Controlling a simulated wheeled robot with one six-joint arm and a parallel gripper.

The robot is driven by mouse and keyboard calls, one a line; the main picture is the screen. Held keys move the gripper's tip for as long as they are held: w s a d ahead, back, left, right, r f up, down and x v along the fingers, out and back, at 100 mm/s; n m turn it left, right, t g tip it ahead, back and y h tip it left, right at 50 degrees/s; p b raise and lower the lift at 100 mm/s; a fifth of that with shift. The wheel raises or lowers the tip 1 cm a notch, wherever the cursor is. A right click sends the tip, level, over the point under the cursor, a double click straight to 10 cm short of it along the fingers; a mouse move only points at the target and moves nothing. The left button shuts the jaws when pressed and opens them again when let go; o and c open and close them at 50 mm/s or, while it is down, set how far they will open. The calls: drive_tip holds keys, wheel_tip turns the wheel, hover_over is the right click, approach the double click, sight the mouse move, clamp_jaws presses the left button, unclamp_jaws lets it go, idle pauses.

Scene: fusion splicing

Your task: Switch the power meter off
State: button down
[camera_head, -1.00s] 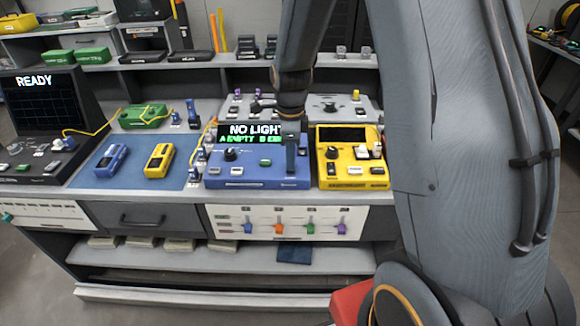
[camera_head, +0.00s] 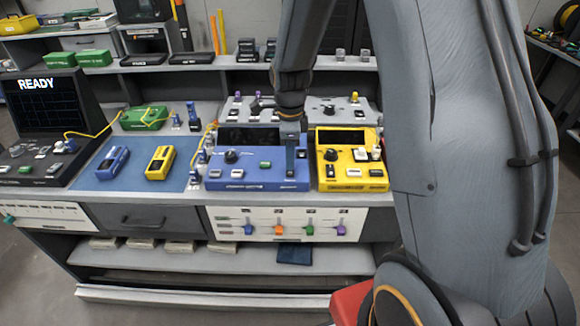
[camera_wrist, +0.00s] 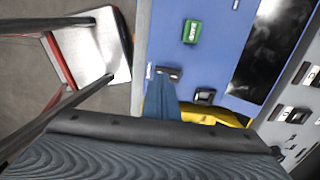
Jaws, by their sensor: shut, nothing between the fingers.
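The blue power meter (camera_head: 258,184) sits on the bench, left of a yellow unit. Its screen (camera_head: 248,138) is dark. It carries a black knob (camera_head: 232,156), a green button (camera_head: 265,164) and white-topped controls along its front. In the wrist view the blue panel (camera_wrist: 190,60) shows the green button (camera_wrist: 192,31), the dark screen (camera_wrist: 262,55) and two dark switches (camera_wrist: 205,96).
The yellow unit (camera_head: 350,174) stands directly right of the meter. A grey panel with knobs (camera_head: 330,108) lies behind. A blue mat (camera_head: 135,172) with two handheld devices is to the left, beside a monitor reading READY (camera_head: 38,100). My arm hides the bench's right side.

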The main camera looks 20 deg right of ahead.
sight(290, 173)
drive_tip(key=shift+r+p, duration=1.85)
drive_tip(key=shift+r, duration=0.8)
drive_tip(key=s+r+n+t+b, duration=0.1)
drive_tip(key=s+r+n+b, duration=0.2)
drive_tip(key=s+n, duration=1.4)
drive_tip(key=n, duration=0.4)
drive_tip(key=shift+s+r+n+b, duration=0.2)
drive_tip(key=shift+n+b, duration=0.1)
drive_tip(key=shift+b, duration=0.1)
drive_tip(key=shift+w, duration=0.1)
